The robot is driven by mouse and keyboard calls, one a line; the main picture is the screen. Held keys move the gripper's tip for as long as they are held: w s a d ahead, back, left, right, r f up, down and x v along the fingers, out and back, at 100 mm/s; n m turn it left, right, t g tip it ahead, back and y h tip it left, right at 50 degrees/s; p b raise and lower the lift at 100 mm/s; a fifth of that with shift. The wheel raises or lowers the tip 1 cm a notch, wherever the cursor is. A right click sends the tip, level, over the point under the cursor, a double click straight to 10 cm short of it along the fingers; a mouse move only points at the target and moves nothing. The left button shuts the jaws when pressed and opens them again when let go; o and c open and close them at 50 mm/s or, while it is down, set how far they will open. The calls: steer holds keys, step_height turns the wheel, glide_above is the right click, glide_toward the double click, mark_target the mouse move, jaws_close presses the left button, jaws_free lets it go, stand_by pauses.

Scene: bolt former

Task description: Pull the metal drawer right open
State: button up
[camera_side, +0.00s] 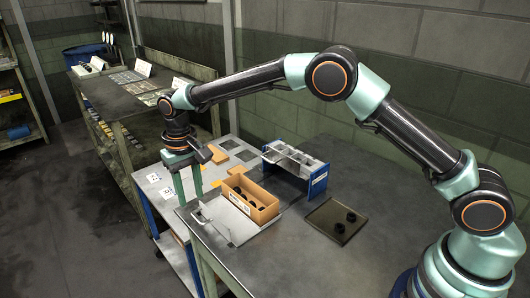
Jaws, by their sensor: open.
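A flat light-grey metal tray with an upright handle at its left end (222,224), which looks like the metal drawer, lies at the table's left edge. An open brown cardboard box (262,213) with dark pieces inside stands on or against it; the box hides part of the tray. My gripper (190,200) points down with its two teal fingers apart and empty. Its fingertips are just to the upper left of the handle in the picture. I cannot tell whether they touch the handle or are around it.
A blue-and-grey holder (318,184) stands behind the box. A dark tray (320,230) with two black round parts lies to the right. A lower grey cart (165,197) with cards and orange patches adjoins the table's left side. The front tabletop is clear.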

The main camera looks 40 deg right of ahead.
step_height(320, 180, up, 5)
steer(key=shift+r, duration=0.1)
stand_by(0.4)
steer(key=s+d+r+t, duration=0.3)
steer(key=s+d+r, duration=0.6)
steer(key=d+r, duration=0.4)
steer(key=s+d+f+t, duration=0.1)
steer(key=s+d, duration=0.2)
steer(key=s, duration=0.3)
steer(key=s+d+f+t, duration=0.1)
steer(key=s+d+f, duration=0.1)
steer(key=s+d, duration=0.2)
steer(key=s, duration=0.3)
steer(key=shift+s+d+t, duration=0.25)
steer(key=shift+d+t, duration=0.05)
